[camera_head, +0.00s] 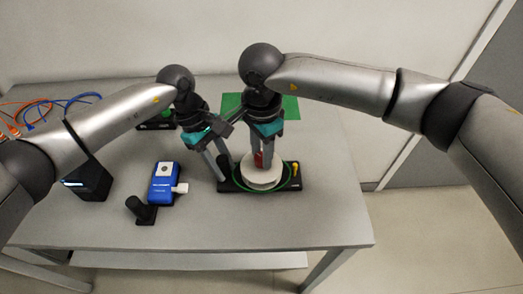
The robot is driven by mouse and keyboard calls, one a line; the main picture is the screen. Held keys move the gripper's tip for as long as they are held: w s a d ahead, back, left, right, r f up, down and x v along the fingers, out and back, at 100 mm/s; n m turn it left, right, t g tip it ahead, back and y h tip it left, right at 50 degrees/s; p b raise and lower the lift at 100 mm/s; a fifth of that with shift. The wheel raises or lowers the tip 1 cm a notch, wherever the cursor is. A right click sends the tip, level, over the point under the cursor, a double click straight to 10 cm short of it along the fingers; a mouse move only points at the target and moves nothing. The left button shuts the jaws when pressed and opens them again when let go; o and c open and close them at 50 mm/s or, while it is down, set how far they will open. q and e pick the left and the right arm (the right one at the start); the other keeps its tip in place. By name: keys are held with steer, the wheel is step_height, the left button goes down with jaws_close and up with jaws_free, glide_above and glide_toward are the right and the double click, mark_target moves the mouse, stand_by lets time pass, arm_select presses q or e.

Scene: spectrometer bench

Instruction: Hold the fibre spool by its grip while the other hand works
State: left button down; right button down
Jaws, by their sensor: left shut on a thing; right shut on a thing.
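The fibre spool (262,179) is a white disc lying flat on a black base (292,184), with a thin green loop of fibre around it. A red grip (258,159) stands up from the disc. My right gripper (265,162) points down over the spool and is shut on this grip. My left gripper (221,172) is beside it, at the left end of the black base. It is shut on a dark part there, mostly hidden by its fingers. A small yellow piece (297,169) stands at the base's right end.
A blue device (163,186) with a white plug and a black post (139,209) are left of the base. A black box (91,182) and orange and blue cables (68,104) are further left. A green mat (289,105) lies behind. The table's front right is clear.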

steer(key=c, duration=0.5)
jaws_free()
steer(key=shift+r, duration=0.1)
step_height(320, 180, up, 12)
